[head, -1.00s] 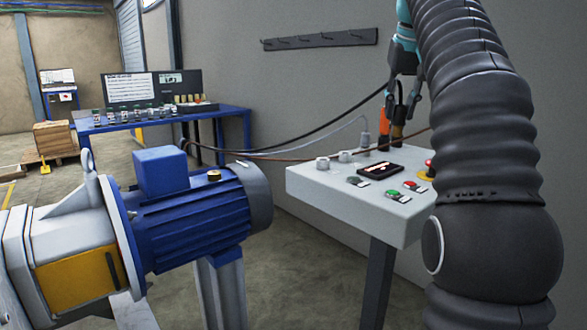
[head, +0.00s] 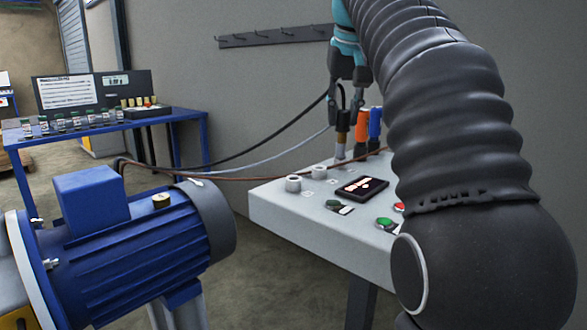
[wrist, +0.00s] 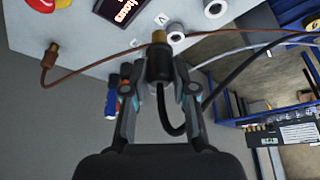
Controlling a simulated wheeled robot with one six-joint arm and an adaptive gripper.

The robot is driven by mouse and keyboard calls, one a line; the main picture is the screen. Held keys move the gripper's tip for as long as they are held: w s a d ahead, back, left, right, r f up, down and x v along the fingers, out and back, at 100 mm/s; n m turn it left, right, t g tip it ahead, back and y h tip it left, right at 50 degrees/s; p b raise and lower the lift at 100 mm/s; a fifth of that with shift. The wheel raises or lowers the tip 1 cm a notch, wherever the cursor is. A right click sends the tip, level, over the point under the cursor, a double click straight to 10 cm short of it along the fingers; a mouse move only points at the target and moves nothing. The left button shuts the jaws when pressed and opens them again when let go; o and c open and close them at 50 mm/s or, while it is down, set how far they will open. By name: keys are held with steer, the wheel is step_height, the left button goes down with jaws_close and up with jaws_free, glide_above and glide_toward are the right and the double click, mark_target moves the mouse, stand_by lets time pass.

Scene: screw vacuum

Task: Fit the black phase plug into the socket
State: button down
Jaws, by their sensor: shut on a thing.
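My gripper (head: 349,98) is shut on the black phase plug (wrist: 159,68), which has a brass tip (wrist: 158,38) and a black cable curling from its back. In the head view the plug (head: 343,121) hangs upright, tip down, above the far side of the grey panel (head: 275,208). Two pale round sockets (head: 293,183) stand on the panel, left of the plug. In the wrist view the tip overlaps the nearer socket (wrist: 176,37); the other socket (wrist: 214,8) is further right. I cannot tell whether the tip touches anything.
A brown-cabled plug (wrist: 50,56) sits on the panel. Orange (head: 362,124) and blue (head: 375,122) handles stand behind it. The panel carries a dark display (head: 362,188) and push buttons (head: 384,223). A blue motor (head: 130,240) is at left; cables cross to the panel.

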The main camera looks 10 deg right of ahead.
steer(key=shift+w+a+f+b, duration=0.3)
steer(key=shift+w+a+f, duration=0.35)
steer(key=shift+a+f, duration=0.85)
steer(key=shift+w+a+f+b, duration=0.25)
steer(key=shift+w+a+f, duration=0.45)
steer(key=shift+a+f, duration=0.8)
steer(key=shift+w+a+f+b, duration=0.3)
steer(key=shift+w+a+f, duration=0.35)
steer(key=shift+a+f, duration=0.85)
steer(key=shift+d+f, duration=0.3)
steer(key=shift+f, duration=0.15)
steer(key=c, duration=0.9)
jaws_free()
steer(key=shift+c, duration=0.2)
steer(key=shift+r, duration=0.45)
steer(key=p+v, duration=0.1)
steer(key=v, duration=1)
steer(key=shift+r+p, duration=0.2)
steer(key=shift+p, duration=0.15)
steer(key=shift+s+a, duration=0.1)
steer(key=shift+s, duration=0.05)
